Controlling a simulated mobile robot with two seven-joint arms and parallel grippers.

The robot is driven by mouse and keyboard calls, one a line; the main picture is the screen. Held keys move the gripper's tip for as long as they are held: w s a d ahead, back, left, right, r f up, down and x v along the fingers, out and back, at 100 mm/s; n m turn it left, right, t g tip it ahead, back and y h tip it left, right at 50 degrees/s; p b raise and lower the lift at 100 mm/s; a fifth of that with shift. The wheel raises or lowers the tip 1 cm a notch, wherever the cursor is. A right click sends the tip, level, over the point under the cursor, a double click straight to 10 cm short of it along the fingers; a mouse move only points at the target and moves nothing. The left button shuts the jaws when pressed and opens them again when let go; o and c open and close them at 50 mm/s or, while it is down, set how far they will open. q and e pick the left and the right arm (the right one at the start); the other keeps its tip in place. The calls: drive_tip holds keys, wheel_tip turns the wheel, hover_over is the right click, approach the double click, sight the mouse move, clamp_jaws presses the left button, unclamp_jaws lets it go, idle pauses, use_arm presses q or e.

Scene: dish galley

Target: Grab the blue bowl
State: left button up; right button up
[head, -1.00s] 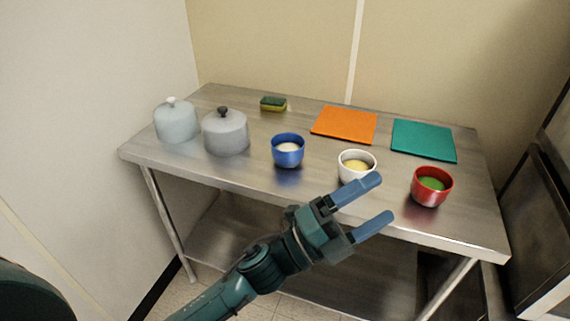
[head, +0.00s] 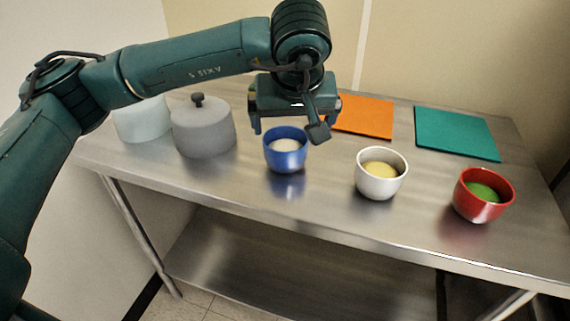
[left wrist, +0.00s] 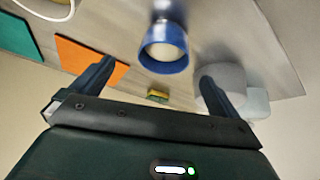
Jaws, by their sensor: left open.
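The blue bowl (head: 285,158) stands upright on the metal table, with pale contents inside. My left gripper (head: 290,128) is over the bowl, pointing down, with its jaws apart. My right gripper is not in view.
On the metal table (head: 330,215) a white bowl (head: 380,185) and a red bowl (head: 475,207) stand to the right. A grey lidded pot (head: 203,130) and a paler pot (head: 140,122) stand left. Orange (head: 366,117) and teal (head: 456,134) mats lie behind. A sponge (left wrist: 158,96) shows in the wrist view.

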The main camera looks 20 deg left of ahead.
sight(286, 145)
use_arm(q)
drive_tip(key=x, duration=0.8)
drive_tip(key=shift+w+a+r, duration=0.2)
drive_tip(key=shift+a+r, duration=0.05)
drive_tip(key=shift+a, duration=0.15)
drive_tip(key=shift+a+p+x, duration=0.1)
drive_tip(key=shift+p+x, duration=0.1)
drive_tip(key=shift+x, duration=1.1)
drive_tip(key=shift+a+p+x, duration=0.15)
drive_tip(key=shift+x, duration=1.2)
drive_tip(key=shift+w+r, duration=0.1)
drive_tip(key=shift+c, duration=0.3)
drive_tip(key=shift+r, duration=0.1)
drive_tip(key=c, duration=1)
